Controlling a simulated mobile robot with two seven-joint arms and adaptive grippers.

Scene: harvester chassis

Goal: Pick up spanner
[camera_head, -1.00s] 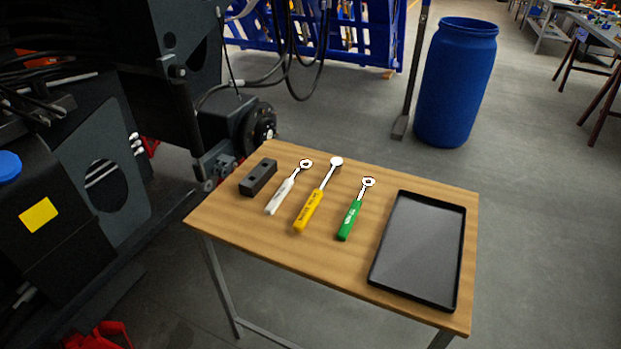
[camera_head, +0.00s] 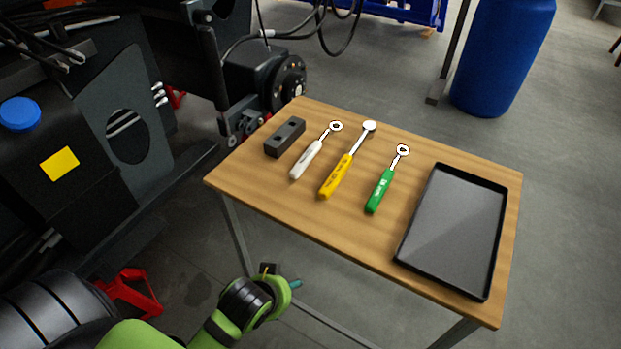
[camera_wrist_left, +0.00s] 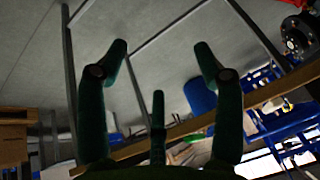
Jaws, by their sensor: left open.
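I cannot tell which is the named spanner. My left arm comes in at the bottom, with its wrist below and in front of the table's near edge, well away from the tools. In the left wrist view my left gripper (camera_wrist_left: 160,60) is open, with nothing between its fingers. My right gripper is not in view.
A dark block with holes (camera_head: 285,137) and an empty black tray (camera_head: 453,230) flank the tools on the table (camera_head: 270,190). Dark machinery (camera_head: 80,190) stands close on the left. A blue barrel (camera_head: 503,55) stands behind.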

